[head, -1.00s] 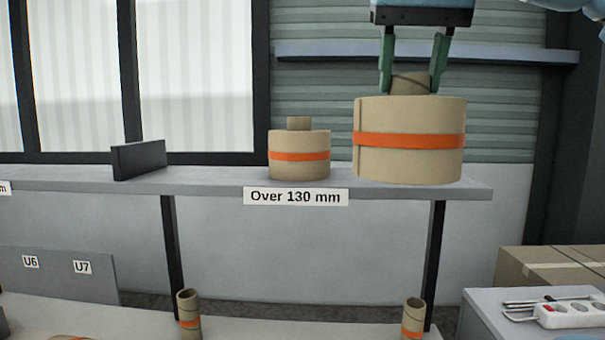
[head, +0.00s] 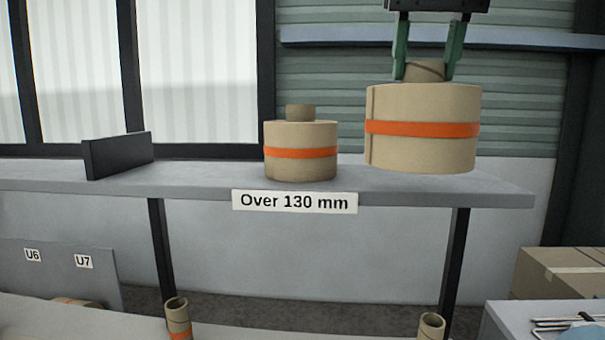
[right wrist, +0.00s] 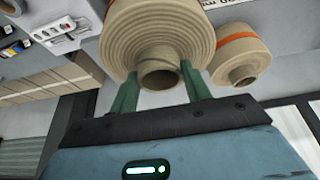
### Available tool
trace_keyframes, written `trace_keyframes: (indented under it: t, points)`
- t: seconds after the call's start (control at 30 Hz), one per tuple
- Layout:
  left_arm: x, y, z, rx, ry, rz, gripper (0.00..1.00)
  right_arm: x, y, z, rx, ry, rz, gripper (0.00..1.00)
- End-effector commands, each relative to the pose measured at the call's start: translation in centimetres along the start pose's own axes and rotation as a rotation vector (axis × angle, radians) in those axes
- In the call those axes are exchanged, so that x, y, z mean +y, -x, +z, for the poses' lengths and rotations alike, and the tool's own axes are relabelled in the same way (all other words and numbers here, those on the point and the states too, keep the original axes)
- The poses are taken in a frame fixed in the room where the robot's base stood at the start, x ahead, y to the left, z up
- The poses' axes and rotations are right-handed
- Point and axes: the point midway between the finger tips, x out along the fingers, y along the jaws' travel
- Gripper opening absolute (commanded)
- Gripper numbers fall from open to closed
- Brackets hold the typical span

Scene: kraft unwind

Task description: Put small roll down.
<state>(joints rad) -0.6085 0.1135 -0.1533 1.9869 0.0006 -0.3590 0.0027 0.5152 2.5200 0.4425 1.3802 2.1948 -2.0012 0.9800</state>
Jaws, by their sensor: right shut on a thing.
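A wide tan kraft roll (head: 422,105) with an orange band hangs upright from my right gripper (head: 426,72). The gripper is shut on the roll's narrow core, which stands out of its top. The roll's underside seems a little above the right part of the grey shelf (head: 510,192). A smaller banded roll (head: 300,165) with a core stub stands on the shelf to its left. In the right wrist view, the held roll (right wrist: 115,45) shows its wound end, with the fingers on either side of the core, and the smaller roll (right wrist: 228,52) is beside it. My left gripper is out of view.
A label "Over 130 mm" (head: 295,202) is on the shelf's front edge. A dark divider (head: 118,155) stands on the shelf at left, with bare shelf between it and the smaller roll. Slim banded tubes (head: 177,318) stand below. Cardboard boxes (head: 560,272) are at lower right.

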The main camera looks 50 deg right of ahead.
Motion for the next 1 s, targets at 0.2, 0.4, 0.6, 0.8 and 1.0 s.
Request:
trace_keyframes:
  t: [0.2,0.4,0.6,0.8,1.0]
  points:
    - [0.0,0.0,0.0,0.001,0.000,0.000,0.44,0.0,0.2,0.0,0.004,-0.001,-0.003,0.00]
    - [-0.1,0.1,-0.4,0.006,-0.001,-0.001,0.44,0.5,-0.2,-0.8,0.003,-0.002,-0.005,0.00]
    - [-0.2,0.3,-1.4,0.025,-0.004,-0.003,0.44,1.9,-1.5,-3.4,0.004,-0.004,-0.007,0.00]
    - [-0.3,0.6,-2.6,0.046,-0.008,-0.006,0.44,3.6,-3.1,-6.6,0.004,-0.006,-0.006,0.00]
    - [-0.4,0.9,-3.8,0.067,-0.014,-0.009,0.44,5.2,-4.8,-9.8,0.005,-0.006,-0.006,0.00]
